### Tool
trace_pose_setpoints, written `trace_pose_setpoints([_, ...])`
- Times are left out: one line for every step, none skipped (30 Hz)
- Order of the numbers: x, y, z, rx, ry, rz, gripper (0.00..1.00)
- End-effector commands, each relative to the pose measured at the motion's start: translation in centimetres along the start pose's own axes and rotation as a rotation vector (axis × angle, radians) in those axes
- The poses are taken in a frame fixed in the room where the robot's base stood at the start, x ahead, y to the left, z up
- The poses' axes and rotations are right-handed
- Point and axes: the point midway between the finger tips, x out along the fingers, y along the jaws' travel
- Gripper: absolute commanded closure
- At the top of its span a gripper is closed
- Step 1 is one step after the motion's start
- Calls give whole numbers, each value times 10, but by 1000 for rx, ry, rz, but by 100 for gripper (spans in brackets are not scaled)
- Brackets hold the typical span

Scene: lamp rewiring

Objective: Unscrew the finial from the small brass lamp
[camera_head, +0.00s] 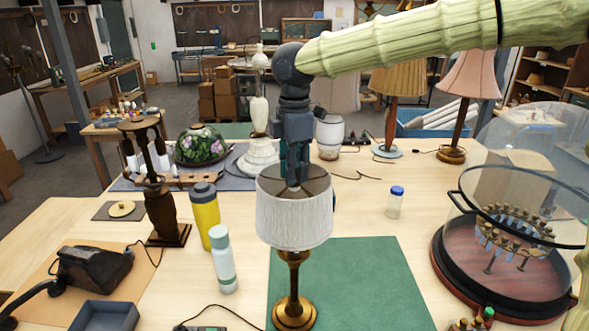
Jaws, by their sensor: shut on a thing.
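The small brass lamp (294,302) stands upright at the front middle, its base at the left edge of a green mat (370,285). Its white pleated shade (294,222) is on, open at the top. My gripper (294,184) points straight down from above with its fingertips at the top centre of the shade. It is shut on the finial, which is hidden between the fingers. I cannot see how far the finial is threaded. My pale green arm link reaches in from the upper right.
A yellow bottle (204,214) and a pale green bottle (223,262) stand close left of the lamp. A small blue-capped jar (395,203) stands to the right. A large glass dome on a dark red base (450,270) fills the right. The green mat is clear.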

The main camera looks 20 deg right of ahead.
Motion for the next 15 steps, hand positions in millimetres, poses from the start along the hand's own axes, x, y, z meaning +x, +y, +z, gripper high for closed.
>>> trace_pose_setpoints([0, 0, 0, -7, 0, 0, 100])
trace_pose_setpoints([0, 0, 0, -17, 0, 0, 100])
trace_pose_setpoints([0, 0, 0, -38, 0, 0, 100])
trace_pose_setpoints([0, 0, 0, -59, 0, 0, 100])
trace_pose_setpoints([0, 0, 0, -84, 0, 0, 100])
trace_pose_setpoints([0, 0, 0, -119, 0, 0, 100])
trace_pose_setpoints([0, 0, 0, -146, 0, 0, 100])
trace_pose_setpoints([0, 0, 0, -173, 0, 0, 100])
trace_pose_setpoints([0, 0, 0, -208, 0, 0, 100])
trace_pose_setpoints([0, 0, 0, -235, 0, 0, 100])
trace_pose_setpoints([0, 0, 0, -261, 0, 0, 100])
trace_pose_setpoints([0, 0, 0, -296, 0, 0, 100])
trace_pose_setpoints([0, 0, 0, -323, 0, 0, 100])
trace_pose_setpoints([0, 0, 0, -349, 0, 0, 100])
trace_pose_setpoints([0, 0, 0, -384, 1, 0, 100])
